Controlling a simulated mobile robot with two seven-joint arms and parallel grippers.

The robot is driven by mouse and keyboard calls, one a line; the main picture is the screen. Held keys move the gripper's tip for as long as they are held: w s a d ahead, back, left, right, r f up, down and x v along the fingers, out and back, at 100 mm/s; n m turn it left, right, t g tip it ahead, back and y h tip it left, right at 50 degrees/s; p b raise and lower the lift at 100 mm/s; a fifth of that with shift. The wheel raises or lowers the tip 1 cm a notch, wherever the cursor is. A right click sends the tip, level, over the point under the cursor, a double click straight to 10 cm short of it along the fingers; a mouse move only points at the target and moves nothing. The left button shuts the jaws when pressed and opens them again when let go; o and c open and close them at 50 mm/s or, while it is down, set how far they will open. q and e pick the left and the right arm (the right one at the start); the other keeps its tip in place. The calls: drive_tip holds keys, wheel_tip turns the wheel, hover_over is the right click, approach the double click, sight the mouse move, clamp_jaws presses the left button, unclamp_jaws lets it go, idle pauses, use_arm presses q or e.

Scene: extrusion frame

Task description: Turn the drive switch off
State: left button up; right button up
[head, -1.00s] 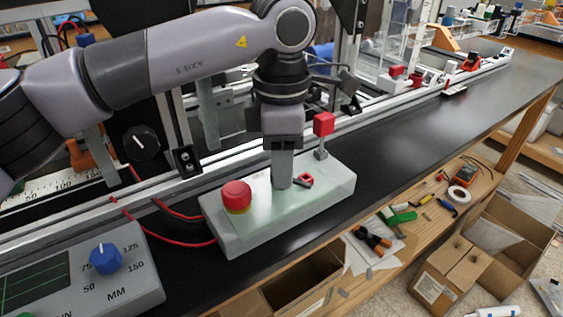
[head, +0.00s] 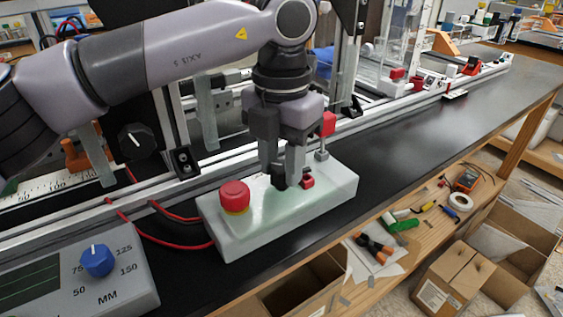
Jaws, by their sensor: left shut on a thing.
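The pale green control box (head: 336,186) lies on the black bench top, with a round red mushroom button (head: 235,195) on a yellow collar at its left end. The drive switch (head: 308,182), a small red and black part, sits on the box's top right of the button. My left gripper (head: 284,182) points down onto the box, its fingertips low at the switch. It is shut on the switch, whose grasped part is largely hidden by the fingers. I cannot read the switch's position. My right gripper is not in view.
A red block on a post (head: 327,124) stands close behind the box. The grey panel with a blue knob (head: 97,260) lies at the front left. Red cables (head: 178,243) run to the box's left end. The bench top to the right is clear.

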sight(282, 165)
use_arm(q)
drive_tip(key=shift+n, duration=0.9)
drive_tip(key=o, duration=1)
drive_tip(key=shift+o, duration=0.2)
drive_tip(key=shift+r, duration=0.15)
drive_tip(key=shift+r, duration=3.5)
